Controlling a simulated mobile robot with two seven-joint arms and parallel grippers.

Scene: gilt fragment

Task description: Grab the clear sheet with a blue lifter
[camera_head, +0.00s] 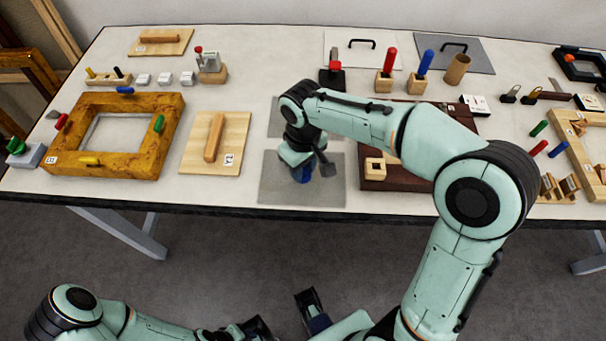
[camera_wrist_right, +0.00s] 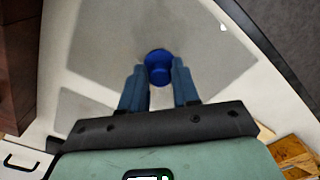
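The clear sheet (camera_head: 325,192) lies flat near the front edge of the table and looks pale grey. The blue lifter (camera_head: 303,174) stands on it, partly hidden by my right gripper (camera_head: 303,163). In the right wrist view the blue lifter (camera_wrist_right: 158,67) sits between the two fingertips of my right gripper (camera_wrist_right: 158,80), on the sheet (camera_wrist_right: 210,40). The fingers are apart, close on either side of the lifter; whether they press on it I cannot tell. My left gripper (camera_head: 285,318) is low in front of the table, its fingers apart and empty.
Another grey sheet (camera_head: 276,121) lies behind. A board with a wooden handle (camera_head: 216,140) and a gilt frame (camera_head: 65,148) are to the left. A dark brown board (camera_head: 385,185) with a wooden block (camera_head: 375,167) is close on the right. Holders with red (camera_head: 390,62) and blue (camera_head: 426,62) handles stand behind.

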